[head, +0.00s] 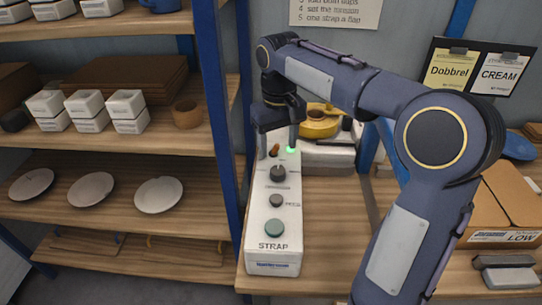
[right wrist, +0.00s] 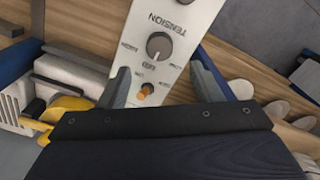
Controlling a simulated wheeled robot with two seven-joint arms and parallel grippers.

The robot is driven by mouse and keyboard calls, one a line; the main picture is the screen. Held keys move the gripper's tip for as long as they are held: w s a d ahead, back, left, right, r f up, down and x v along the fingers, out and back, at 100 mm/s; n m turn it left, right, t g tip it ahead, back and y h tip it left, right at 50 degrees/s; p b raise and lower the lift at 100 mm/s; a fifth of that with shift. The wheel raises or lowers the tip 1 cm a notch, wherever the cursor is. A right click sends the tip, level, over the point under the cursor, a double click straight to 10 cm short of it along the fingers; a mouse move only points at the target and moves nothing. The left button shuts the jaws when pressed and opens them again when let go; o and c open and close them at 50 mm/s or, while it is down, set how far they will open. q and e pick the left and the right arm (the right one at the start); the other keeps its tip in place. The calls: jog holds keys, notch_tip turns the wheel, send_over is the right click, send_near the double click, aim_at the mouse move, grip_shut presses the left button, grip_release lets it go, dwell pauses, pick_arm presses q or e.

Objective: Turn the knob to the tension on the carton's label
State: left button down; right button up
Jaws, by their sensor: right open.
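The strap control box (head: 272,255) stands on the bench with its sloped panel up. Its dark tension knob (head: 278,172) is near the upper end; in the right wrist view the knob (right wrist: 159,44) sits beside the printed word TENSION. The small words around it and its pointer's setting are too small to read surely. The carton (head: 496,203) is at the right, and its label (head: 510,237) reads LOW. My right gripper (head: 278,138) is open above the panel's upper end. In the wrist view its fingers flank the orange switch (right wrist: 147,88), apart from the knob. My left gripper is out of view.
A yellow strap roll (head: 318,124) is behind. A blue shelf post (head: 215,90) stands left. Grey blocks (head: 505,268) lie at front right.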

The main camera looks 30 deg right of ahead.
aim_at(278, 170)
notch_tip(278, 170, down, 7)
jog(key=shift+s+f, duration=0.1)
jog(key=shift+f, duration=0.1)
dwell(0.3)
jog(key=c, duration=1)
jog(key=shift+r+n+p, duration=0.15)
jog(key=shift+n+p, duration=0.25)
jog(key=shift+n, duration=0.7)
jog(key=n+p, duration=0.1)
jog(key=n, duration=0.2)
jog(key=n+p, duration=0.2)
jog(key=n, duration=0.4)
jog(key=shift+n, duration=0.3)
